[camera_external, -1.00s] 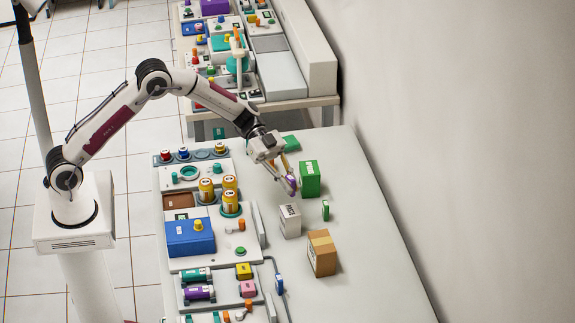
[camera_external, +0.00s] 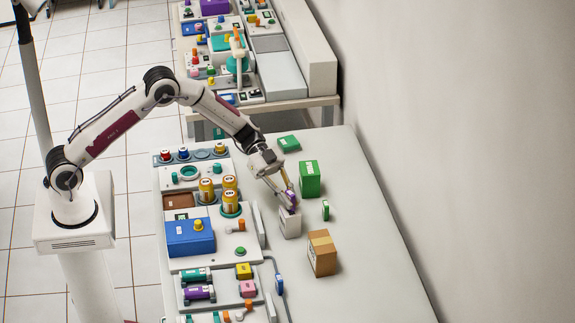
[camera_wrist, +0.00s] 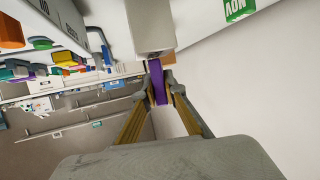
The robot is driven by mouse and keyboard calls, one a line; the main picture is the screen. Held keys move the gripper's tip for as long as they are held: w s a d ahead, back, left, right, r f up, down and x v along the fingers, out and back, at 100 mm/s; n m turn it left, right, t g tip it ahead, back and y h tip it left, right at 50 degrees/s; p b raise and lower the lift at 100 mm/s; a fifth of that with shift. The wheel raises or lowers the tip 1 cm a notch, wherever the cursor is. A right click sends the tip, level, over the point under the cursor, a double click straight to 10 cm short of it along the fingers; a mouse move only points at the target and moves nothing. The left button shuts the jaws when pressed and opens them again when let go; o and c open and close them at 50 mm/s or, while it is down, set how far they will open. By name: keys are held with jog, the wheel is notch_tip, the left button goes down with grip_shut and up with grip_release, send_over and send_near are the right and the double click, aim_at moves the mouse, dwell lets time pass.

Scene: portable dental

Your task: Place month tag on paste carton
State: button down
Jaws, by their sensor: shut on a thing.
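My gripper (camera_external: 287,194) is shut on a purple tag (camera_external: 292,207), which also shows as a narrow purple strip between the fingertips in the wrist view (camera_wrist: 158,82). The tag is at the top of the white carton (camera_external: 290,224) in the external view; I cannot tell whether it touches. The white carton stands upright on the table and appears large just beyond the fingertips in the wrist view (camera_wrist: 150,25). The tag's lettering is not readable here. No label on the white carton is readable either, so I cannot confirm that it is the paste carton.
A green box (camera_external: 309,179), a small green tag (camera_external: 325,210) and a brown carton (camera_external: 322,252) stand nearby to the right. A flat green piece (camera_external: 288,143) lies behind. Equipment with a blue case (camera_external: 190,236) fills the left side. The table's right side is clear.

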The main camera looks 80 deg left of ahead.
jog(key=shift+f, duration=0.35)
jog(key=c, duration=2.1)
grip_release()
jog(key=shift+r, duration=0.15)
jog(key=v, duration=1.2)
